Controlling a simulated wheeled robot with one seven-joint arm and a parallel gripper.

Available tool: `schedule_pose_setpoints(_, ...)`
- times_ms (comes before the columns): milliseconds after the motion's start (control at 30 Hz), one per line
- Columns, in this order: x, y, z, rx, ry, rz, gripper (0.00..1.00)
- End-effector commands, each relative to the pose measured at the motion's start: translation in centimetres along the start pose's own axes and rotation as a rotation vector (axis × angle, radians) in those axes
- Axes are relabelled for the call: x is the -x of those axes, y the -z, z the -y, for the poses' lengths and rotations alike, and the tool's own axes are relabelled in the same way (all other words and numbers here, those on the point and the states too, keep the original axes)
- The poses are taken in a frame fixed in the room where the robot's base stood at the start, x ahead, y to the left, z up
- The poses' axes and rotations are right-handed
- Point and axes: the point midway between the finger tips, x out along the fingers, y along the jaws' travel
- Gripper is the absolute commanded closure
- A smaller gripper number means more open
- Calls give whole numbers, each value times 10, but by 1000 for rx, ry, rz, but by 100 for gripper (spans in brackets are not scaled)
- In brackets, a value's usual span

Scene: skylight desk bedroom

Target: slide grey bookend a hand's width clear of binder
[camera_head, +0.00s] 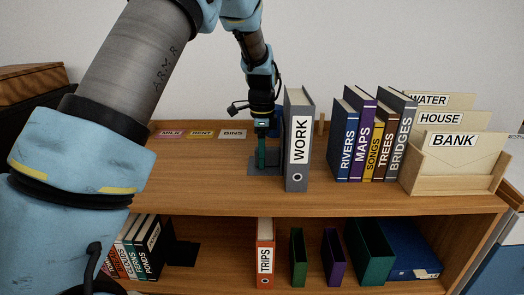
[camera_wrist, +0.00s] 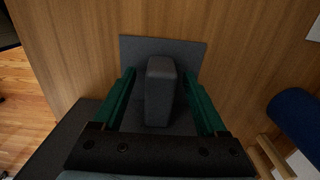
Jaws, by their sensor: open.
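The grey bookend (camera_head: 254,169) stands on the desk top just left of the grey binder labelled WORK (camera_head: 298,150). In the wrist view the bookend (camera_wrist: 160,100) shows its upright part on a flat dark base plate. My gripper (camera_head: 261,152) comes down over the bookend from above. Its two green fingers, also in the wrist view (camera_wrist: 159,75), lie on either side of the upright, open, with a visible gap on each side. The binder stands upright. The gripper partly hides the bookend in the head view, so its exact gap to the binder is hard to tell.
Several upright books (camera_head: 370,140) and a wooden letter holder (camera_head: 455,175) stand right of the binder. Cards labelled MILK, RENT and BINS (camera_head: 202,134) lie to the left. The desk top left of the bookend is mostly clear.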

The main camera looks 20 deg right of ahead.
Motion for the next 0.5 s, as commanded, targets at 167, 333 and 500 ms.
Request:
schedule_pose_setpoints(167, 0, 0, 0, 0, 0, 0, 37)
schedule_pose_setpoints(333, 0, 0, 0, 0, 0, 0, 56)
schedule_pose_setpoints(500, 0, 0, 0, 0, 0, 0, 76)
